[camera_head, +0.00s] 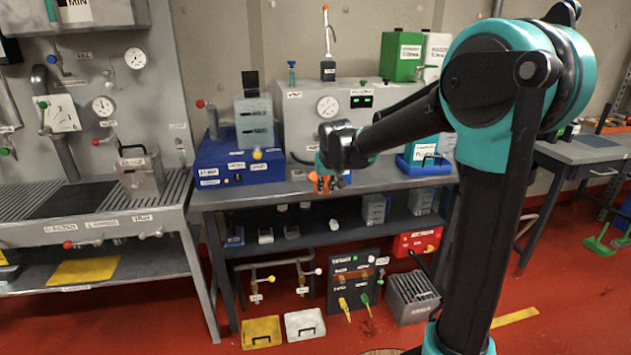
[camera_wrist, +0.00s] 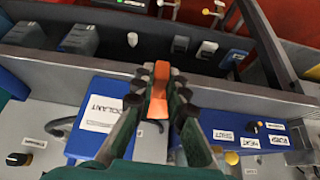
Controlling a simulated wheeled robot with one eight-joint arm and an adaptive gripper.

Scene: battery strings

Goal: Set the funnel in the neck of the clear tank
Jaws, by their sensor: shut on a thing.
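My gripper (camera_head: 330,178) is over the front of the middle bench, shut on an orange thing (camera_head: 322,184). In the wrist view the orange thing (camera_wrist: 159,92) sits between the two dark fingertips. It is likely the funnel, but its full shape is hidden by the fingers. A grey, partly see-through tank (camera_head: 254,122) with labels stands at the blue unit on the bench, left of my gripper and apart from it. I take it for the clear tank; its neck is not clear to see.
The blue unit (camera_head: 238,165) fills the bench's left; a blue tray with a labelled box (camera_head: 425,150) stands right of my gripper. A gauge panel (camera_head: 330,110) rises behind. Several small containers sit on the lower shelf (camera_head: 335,230).

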